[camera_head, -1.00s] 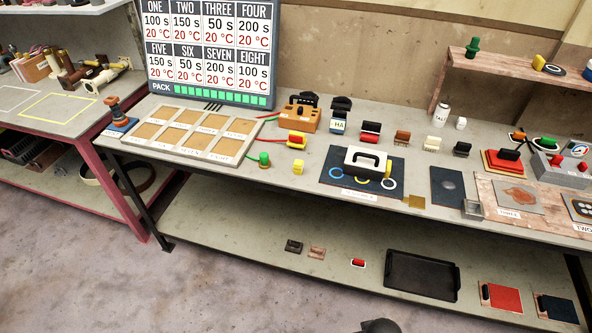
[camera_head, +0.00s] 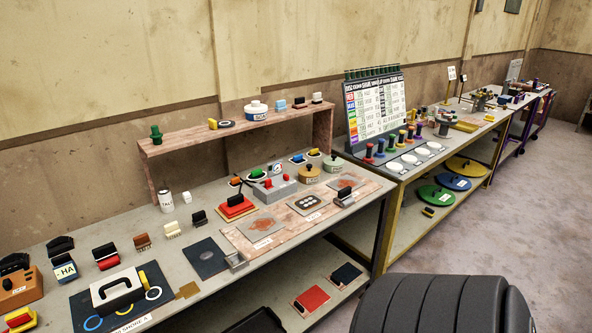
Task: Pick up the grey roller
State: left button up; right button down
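I cannot single out a grey roller for certain. A small grey metallic piece (camera_head: 236,261) sits at the bench's front edge, beside a dark mat (camera_head: 207,258). A dark grey block (camera_head: 345,196) sits farther right near the same edge. Both are too small to identify. A row of small blocks stands on the bench, including a brown one (camera_head: 142,242), a white one (camera_head: 172,230) and a black one (camera_head: 199,218). Neither of my grippers is in view.
A wooden shelf (camera_head: 236,127) stands along the back of the bench. A yellow-framed table (camera_head: 405,175) with a chart board (camera_head: 376,108) stands to the right. Red (camera_head: 311,299) and dark (camera_head: 346,274) pads lie on the lower shelf. A large dark ribbed form (camera_head: 440,303) blocks the lower right. Right-hand floor is open.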

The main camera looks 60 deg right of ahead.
aim_at(343, 198)
jog(key=z, duration=2.15)
